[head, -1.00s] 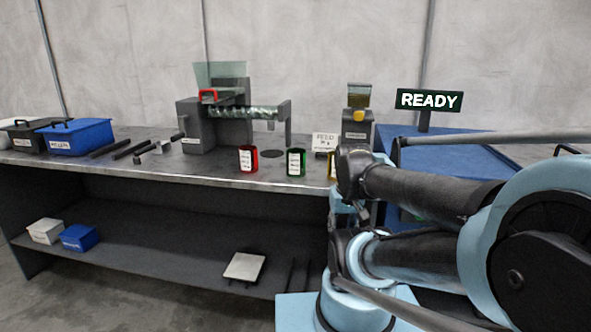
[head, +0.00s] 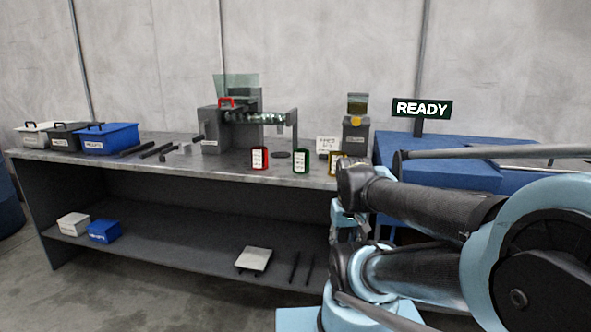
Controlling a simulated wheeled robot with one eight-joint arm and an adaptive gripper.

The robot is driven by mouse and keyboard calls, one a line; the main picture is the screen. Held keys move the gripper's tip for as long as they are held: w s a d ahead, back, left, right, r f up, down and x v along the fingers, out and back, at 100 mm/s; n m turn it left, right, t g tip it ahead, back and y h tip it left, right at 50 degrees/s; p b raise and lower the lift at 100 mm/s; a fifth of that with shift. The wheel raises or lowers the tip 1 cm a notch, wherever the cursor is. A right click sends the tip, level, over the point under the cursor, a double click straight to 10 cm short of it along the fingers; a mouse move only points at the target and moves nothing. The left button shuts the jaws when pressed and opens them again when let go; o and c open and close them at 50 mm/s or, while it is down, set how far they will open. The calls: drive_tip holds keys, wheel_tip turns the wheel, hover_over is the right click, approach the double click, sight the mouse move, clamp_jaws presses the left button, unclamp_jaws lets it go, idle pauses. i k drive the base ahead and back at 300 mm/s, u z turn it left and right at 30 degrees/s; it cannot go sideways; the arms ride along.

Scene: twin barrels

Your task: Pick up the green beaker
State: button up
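The green beaker (head: 301,160) stands upright near the front edge of the grey bench (head: 205,171) in the head view. It has a white label on its front. A red beaker (head: 260,158) stands to its left. My arm is folded at the right of the view, well apart from the green beaker. My gripper cannot be made out in this view.
A grey machine (head: 212,130) stands behind the beakers, with a hopper unit (head: 356,135) to its right. A blue bin (head: 108,139) and other bins sit at the bench's left end. A READY sign (head: 422,108) rises at the right. Floor at lower left is clear.

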sight(300, 156)
drive_tip(key=u, duration=3.15)
drive_tip(key=i, duration=1.2)
drive_tip(key=z, duration=2.65)
